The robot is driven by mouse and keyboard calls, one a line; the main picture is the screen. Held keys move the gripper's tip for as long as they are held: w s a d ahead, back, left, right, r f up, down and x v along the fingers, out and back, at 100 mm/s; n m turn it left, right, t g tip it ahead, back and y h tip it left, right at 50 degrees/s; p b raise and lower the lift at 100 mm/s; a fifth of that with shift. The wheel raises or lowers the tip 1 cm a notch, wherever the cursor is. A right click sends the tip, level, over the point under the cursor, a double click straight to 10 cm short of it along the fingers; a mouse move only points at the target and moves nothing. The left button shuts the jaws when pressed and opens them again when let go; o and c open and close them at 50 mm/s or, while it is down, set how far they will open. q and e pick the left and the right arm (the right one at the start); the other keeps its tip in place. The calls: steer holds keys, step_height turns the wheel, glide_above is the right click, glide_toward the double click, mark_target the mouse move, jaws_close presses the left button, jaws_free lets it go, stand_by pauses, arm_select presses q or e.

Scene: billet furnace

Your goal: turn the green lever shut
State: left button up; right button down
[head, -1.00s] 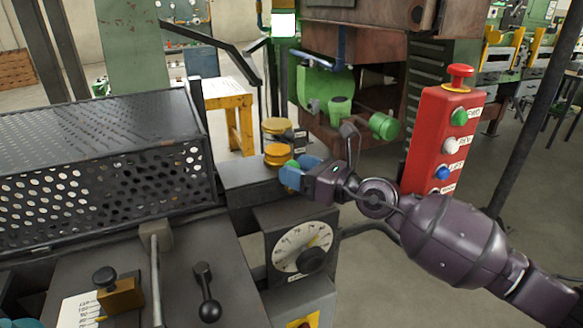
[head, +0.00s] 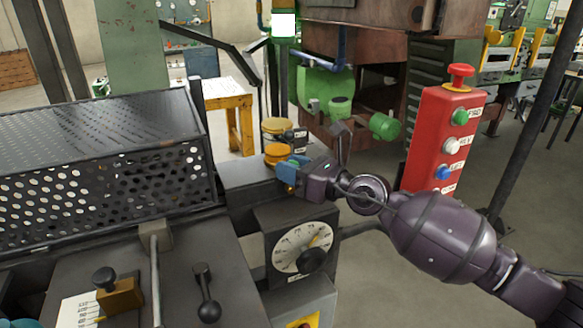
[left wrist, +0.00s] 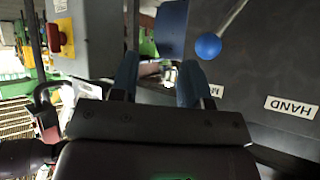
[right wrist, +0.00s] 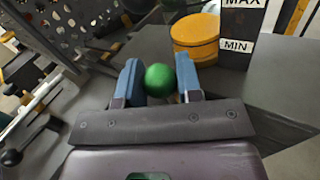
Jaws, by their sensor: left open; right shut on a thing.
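The green lever's round knob (right wrist: 160,80) sits between the blue fingers of my right gripper (right wrist: 160,84) in the right wrist view. The fingers are shut on it. In the head view my right gripper (head: 289,171) is beside the yellow-orange cap (head: 278,153), and the knob and lever shaft are mostly hidden by the fingers.
A dial box (head: 300,250) stands just in front of my right gripper. A perforated guard (head: 100,170) is at left, a red button box (head: 440,140) at right. A blue ball knob (left wrist: 208,46) and a HAND label (left wrist: 291,107) show near my left gripper.

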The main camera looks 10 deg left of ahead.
steer(key=shift+w+d+f+m+b, duration=0.1)
steer(key=shift+f+m+b, duration=0.2)
steer(key=shift+b, duration=0.1)
steer(key=shift+w+d+f+m+t+y+b, duration=0.1)
steer(key=shift+d+m+t+y+b, duration=0.1)
steer(key=shift+m+t+y+b, duration=0.15)
steer(key=shift+w+d+m+y+b, duration=0.15)
steer(key=shift+d+m+y+b, duration=0.1)
steer(key=shift+m+b, duration=0.2)
steer(key=shift+r, duration=0.3)
steer(key=c, duration=0.9)
jaws_free()
steer(key=shift+o, duration=0.6)
arm_select(q)
steer(key=shift+s+d+f, duration=0.1)
steer(key=shift+f, duration=0.75)
